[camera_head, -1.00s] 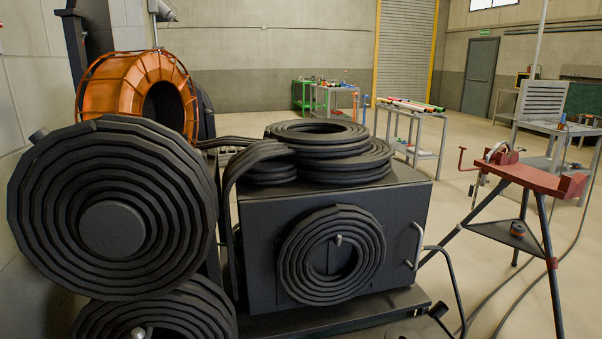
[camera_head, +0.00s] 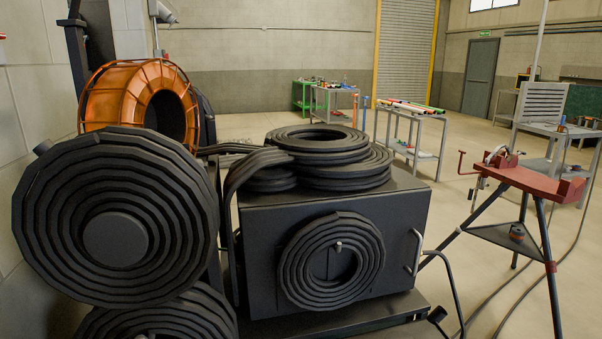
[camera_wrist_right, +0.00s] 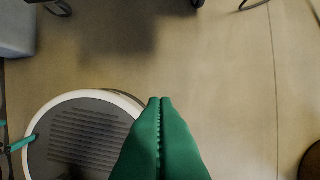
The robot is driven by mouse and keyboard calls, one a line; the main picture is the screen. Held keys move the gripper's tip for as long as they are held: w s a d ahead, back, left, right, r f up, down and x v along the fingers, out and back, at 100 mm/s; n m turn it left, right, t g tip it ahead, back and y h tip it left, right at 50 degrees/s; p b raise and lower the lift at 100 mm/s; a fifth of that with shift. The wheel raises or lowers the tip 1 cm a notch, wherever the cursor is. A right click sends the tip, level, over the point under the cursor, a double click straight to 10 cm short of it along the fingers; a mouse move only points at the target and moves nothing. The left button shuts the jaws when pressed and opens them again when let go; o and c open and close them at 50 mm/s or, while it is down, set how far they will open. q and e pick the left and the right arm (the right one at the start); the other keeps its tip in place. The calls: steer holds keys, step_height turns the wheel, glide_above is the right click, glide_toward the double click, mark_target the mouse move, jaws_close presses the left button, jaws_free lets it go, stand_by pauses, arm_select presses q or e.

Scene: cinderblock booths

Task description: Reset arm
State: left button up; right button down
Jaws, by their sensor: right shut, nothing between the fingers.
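My right gripper (camera_wrist_right: 160,101) shows in the right wrist view as two green fingers pressed together, with nothing between them. It points down over the bare floor. The round grey top of a base with a white rim (camera_wrist_right: 118,97) lies below and to the left of the fingers. Neither gripper shows in the head view.
Coiled black hoses (camera_head: 115,225) and a dark metal cabinet (camera_head: 408,225) stand close in front. An orange reel (camera_head: 112,101) sits behind them. A red pipe vise on a tripod (camera_head: 535,180) stands at right. Work tables (camera_head: 425,116) stand farther back, with open floor between.

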steer(key=s+d+f+g+p, duration=0.1)
steer(key=s+f, duration=0.3)
steer(key=f, duration=0.4)
steer(key=s+f+p, duration=0.2)
steer(key=s+f, duration=0.1)
steer(key=f, duration=0.4)
steer(key=s+d+f+p, duration=0.1)
steer(key=s+d+f, duration=0.1)
steer(key=s+f, duration=0.5)
steer(key=s, duration=0.5)
steer(key=shift+d+g, duration=0.15)
steer(key=shift+g, duration=0.25)
steer(key=shift+s, duration=0.1)
